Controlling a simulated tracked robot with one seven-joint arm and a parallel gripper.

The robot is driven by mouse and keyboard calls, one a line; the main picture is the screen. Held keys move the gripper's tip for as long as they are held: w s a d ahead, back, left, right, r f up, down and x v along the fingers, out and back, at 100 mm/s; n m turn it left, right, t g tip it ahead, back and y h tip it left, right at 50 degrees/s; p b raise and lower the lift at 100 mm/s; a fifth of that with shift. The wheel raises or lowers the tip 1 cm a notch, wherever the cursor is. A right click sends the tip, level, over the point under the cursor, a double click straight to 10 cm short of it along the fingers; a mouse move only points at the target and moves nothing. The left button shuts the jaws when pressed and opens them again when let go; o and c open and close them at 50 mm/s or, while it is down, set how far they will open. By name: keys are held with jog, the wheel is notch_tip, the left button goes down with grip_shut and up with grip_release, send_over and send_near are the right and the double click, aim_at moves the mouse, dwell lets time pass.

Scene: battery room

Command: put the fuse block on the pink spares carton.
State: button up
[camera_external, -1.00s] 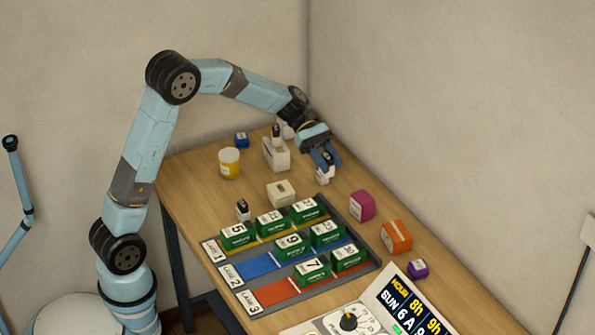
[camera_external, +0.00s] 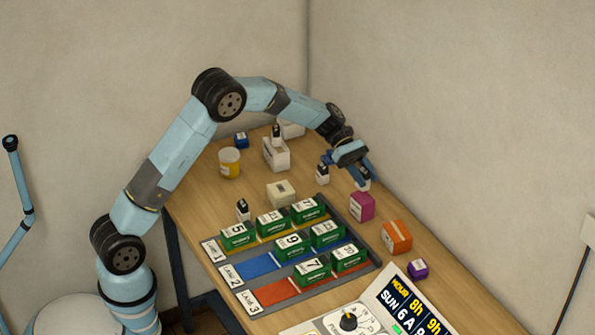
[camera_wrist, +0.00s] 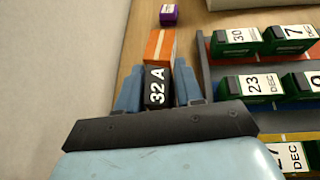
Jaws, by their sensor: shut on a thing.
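The fuse block (camera_wrist: 156,88) is dark with a white "32 A" marking, between my fingers in the wrist view. In the external view its pale part (camera_external: 363,186) shows below my fingertips. My gripper (camera_external: 359,178) is shut on it, just above the pink spares carton (camera_external: 361,207). I cannot tell whether block and carton touch. The carton stands on the table near the right wall. I cannot make it out in the wrist view, where my gripper (camera_wrist: 157,93) and the block cover that area.
An orange carton (camera_external: 397,237) and a purple box (camera_external: 418,268) stand nearer the camera. The lane tray (camera_external: 372,262) with green blocks lies to the left. A black-and-white block (camera_external: 322,174) and a cream box (camera_external: 281,194) stand behind. The wall is close on the right.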

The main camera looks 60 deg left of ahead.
aim_at(368, 188)
jog(key=shift+w+f, duration=0.15)
jog(key=shift+f, duration=1.55)
jog(key=o, duration=1.1)
jog(key=shift+f, duration=0.1)
